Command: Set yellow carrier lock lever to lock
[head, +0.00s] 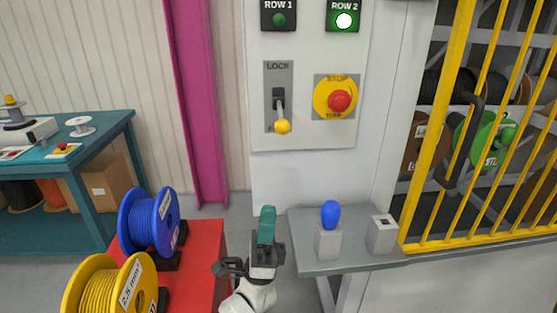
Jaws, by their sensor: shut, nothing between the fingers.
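The lock lever (281,118) is on the white wall panel, on a grey plate with the word LOCK at its top. It has a dark pivot, a light stem and a yellow knob, and it hangs down, knob low and away from the LOCK word. My gripper (267,212) is below the panel, low in the middle of the head view, pointing up. Its teal fingers are shut and empty, apart from the lever.
Right of the lever is a red stop button (339,101) on a yellow ring. Below stands a grey shelf (345,264) with a blue-topped block (329,232) and a grey socket block (381,234). A yellow barred gate (455,120) is at right; a red reel stand (205,265) is at left.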

